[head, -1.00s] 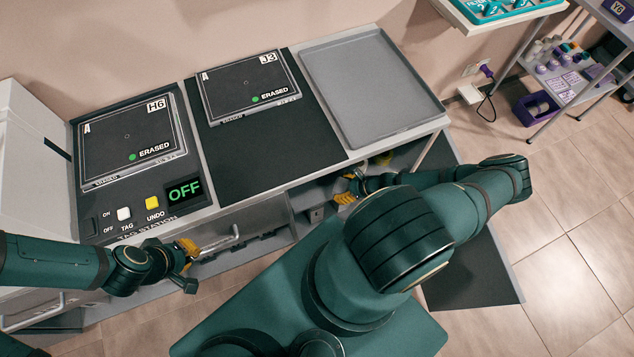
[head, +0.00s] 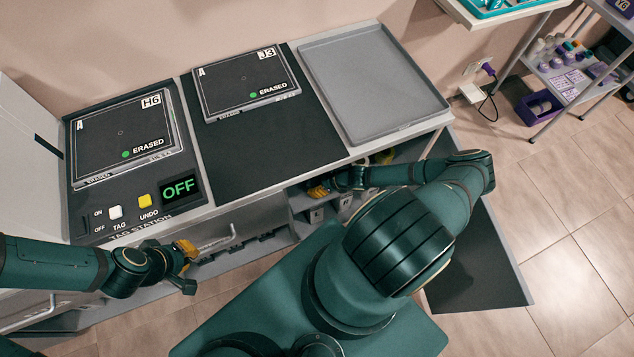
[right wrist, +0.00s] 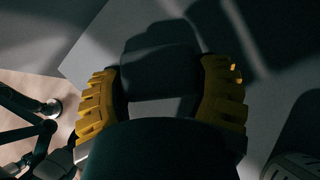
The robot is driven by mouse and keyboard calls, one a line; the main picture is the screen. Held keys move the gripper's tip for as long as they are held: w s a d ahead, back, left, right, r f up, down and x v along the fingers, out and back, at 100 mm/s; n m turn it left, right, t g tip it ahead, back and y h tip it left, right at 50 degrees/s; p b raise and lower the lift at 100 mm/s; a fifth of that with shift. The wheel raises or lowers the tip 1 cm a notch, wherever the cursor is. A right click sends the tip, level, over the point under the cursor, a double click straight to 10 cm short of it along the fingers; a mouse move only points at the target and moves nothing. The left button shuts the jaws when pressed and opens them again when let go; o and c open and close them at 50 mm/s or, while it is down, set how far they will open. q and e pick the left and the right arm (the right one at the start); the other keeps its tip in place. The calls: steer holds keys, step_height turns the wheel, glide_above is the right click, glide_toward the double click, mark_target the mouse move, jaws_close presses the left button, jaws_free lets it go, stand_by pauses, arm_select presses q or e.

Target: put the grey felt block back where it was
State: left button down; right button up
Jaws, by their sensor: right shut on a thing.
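My right gripper (head: 318,191) reaches into the open shelf space under the worktop. In the right wrist view its yellow fingers (right wrist: 162,95) are shut on a dark grey block (right wrist: 160,72), which looks like the grey felt block. The view is dark, and I cannot tell whether the block touches the shelf. In the head view the held block is not clearly visible. My left gripper (head: 188,268) is empty in front of the cabinet at the left, its fingers apart.
Small grey blocks (head: 316,215) stand in the shelf space near the right gripper. On top are a tag station with a display reading OFF (head: 180,188), two ERASED plates, H6 (head: 122,130) and J3 (head: 240,80), and an empty grey tray (head: 375,85). The worktop edge overhangs the shelf.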

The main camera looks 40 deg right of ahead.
steer(key=shift+r, duration=0.1)
steer(key=o, duration=1.2)
steer(key=shift+s+d+r, duration=0.2)
steer(key=shift+s+r, duration=0.05)
steer(key=p+v, duration=0.3)
steer(key=v, duration=0.8)
steer(key=shift+s+a+r, duration=0.1)
